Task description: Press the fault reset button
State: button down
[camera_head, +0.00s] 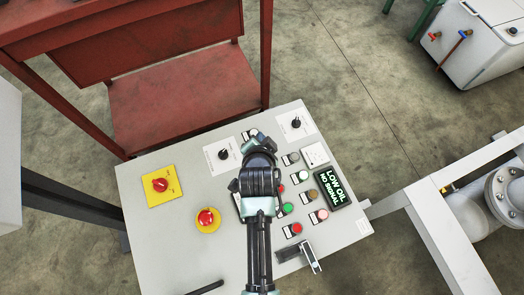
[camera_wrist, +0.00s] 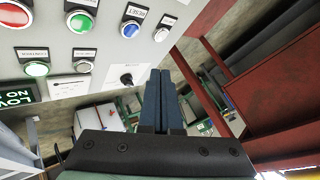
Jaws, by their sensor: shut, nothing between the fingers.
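The grey control panel (camera_head: 190,240) carries several push buttons. I cannot make out the word "fault" on any label. My gripper (camera_wrist: 160,75) is shut and empty, its fingertips below these buttons in the picture and apparently apart from them. In the head view my arm covers the middle of the panel and hides the fingertips.
A black rotary switch (camera_wrist: 126,79) is close left of the fingers. A LOW OIL display (camera_head: 333,187) is at the right. A red metal frame (camera_head: 190,100) stands beyond the panel.

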jog(key=shift+f+b, duration=1.8)
jog(key=shift+f, duration=0.95)
jog(key=shift+f, duration=0.1)
jog(key=shift+f, duration=0.3)
jog(key=shift+f+b, duration=0.4)
jog(key=shift+f, duration=0.05)
dwell(0.6)
jog(key=shift+r+p, duration=0.85)
jog(key=shift+p, duration=0.15)
notch_tip(320, 180, up, 5)
jog(key=p, duration=0.5)
jog(key=shift+r, duration=0.1)
dwell(0.4)
